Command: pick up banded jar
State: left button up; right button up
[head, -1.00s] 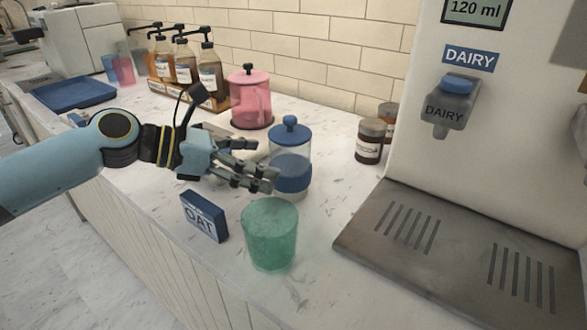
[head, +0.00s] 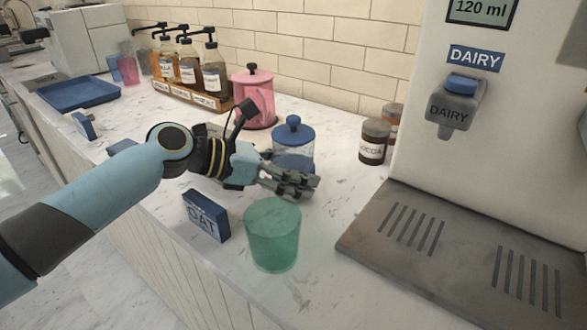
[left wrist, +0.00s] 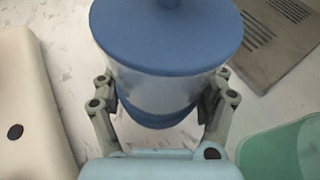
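The banded jar (head: 292,145) is a clear jar with a blue knobbed lid and a blue band. It stands upright on the counter, its lower part hidden by my left gripper in the head view. My left gripper (head: 305,185) is low at the jar's near side. In the left wrist view, the jar (left wrist: 165,35) stands between the two spread fingers of the left gripper (left wrist: 160,105), one on each side. The fingers look open around it, very close to its wall; contact is not clear. My right gripper is not in view.
A green cup (head: 272,238) and an OAT carton (head: 206,216) stand close in front. A pink lidded pot (head: 254,100) and a syrup bottle rack (head: 190,95) are behind. A cocoa jar (head: 373,142) and the dairy machine's drip tray (head: 375,240) are to the right.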

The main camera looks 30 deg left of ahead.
pick_arm(q)
jog(key=c, duration=1.3)
jog(key=shift+o, duration=0.2)
jog(key=shift+r, duration=0.15)
